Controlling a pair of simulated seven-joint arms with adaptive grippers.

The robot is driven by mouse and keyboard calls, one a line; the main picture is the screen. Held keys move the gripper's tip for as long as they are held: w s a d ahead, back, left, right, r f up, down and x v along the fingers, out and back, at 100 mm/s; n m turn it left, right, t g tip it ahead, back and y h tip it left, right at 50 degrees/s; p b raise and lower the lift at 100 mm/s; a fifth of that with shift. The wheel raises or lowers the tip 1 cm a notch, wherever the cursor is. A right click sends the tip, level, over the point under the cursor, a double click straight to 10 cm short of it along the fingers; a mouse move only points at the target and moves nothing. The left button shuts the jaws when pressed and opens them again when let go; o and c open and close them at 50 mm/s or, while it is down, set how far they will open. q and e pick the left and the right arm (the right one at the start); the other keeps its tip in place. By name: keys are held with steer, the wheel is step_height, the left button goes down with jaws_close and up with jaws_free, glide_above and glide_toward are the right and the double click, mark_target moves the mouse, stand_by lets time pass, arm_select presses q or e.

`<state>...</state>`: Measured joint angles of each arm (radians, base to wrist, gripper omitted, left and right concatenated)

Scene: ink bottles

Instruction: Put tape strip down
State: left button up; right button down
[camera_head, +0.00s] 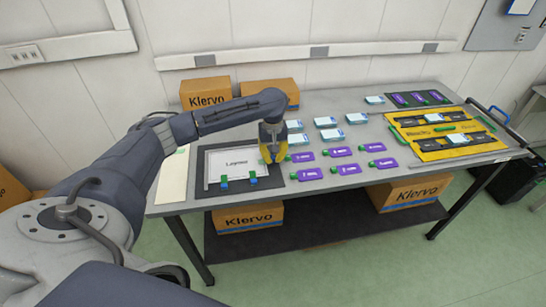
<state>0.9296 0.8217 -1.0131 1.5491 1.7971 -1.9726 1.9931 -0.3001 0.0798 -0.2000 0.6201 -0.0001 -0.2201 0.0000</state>
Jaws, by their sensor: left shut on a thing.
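My left gripper (271,155) has yellow fingers and reaches in from the left, low over the right edge of a white sheet (235,160) with printed lettering. The sheet lies on a dark mat (204,190). The gripper is shut on the tape strip, which is mostly hidden between the fingers. Two small blue-and-green pieces, a left one (224,183) and a right one (253,178), sit at the sheet's lower edge. My right gripper is not in view.
A yellow case (470,153) with dark trays lies at the table's right. A pale strip (174,178) lies left of the mat. Cardboard boxes (250,216) sit below.

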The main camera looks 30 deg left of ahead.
mark_target(273, 157)
arm_select(q)
steer(key=shift+f, duration=0.1)
steer(key=o, duration=0.7)
step_height(273, 157, up, 12)
steer(key=shift+r, duration=0.15)
stand_by(0.5)
stand_by(0.4)
